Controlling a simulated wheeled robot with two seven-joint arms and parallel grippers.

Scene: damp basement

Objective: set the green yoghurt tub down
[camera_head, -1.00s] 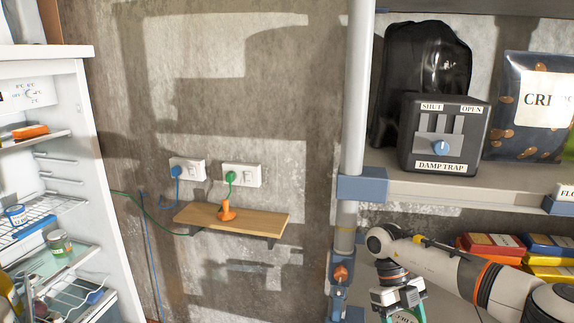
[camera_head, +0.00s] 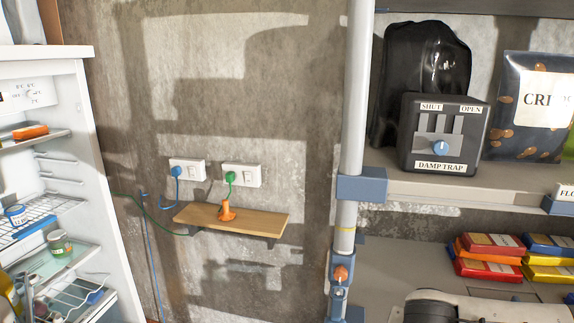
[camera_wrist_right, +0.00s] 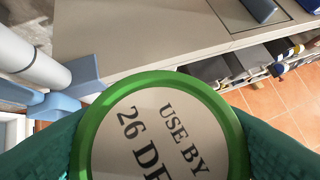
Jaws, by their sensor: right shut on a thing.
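The green yoghurt tub (camera_wrist_right: 162,128) fills the lower middle of the right wrist view. I see it from above: a green rim around a pale lid printed "USE BY 26 DE", the rest cut off. My right gripper (camera_wrist_right: 160,140) is shut on it, with one teal finger on each side. The tub's underside is hidden, so I cannot tell whether it touches anything. A grey surface (camera_wrist_right: 125,35) lies beyond the tub. In the head view neither the tub nor the right gripper shows, only part of my arm at the bottom edge. My left gripper is not in view.
In the head view, a shelf post (camera_head: 352,120) stands left of the shelves. Red, yellow and blue packets (camera_head: 490,268) lie on the lower shelf; the damp trap box (camera_head: 440,135) is above. An open fridge (camera_head: 75,130) stands left. The wrist view shows tiled floor (camera_wrist_right: 275,105).

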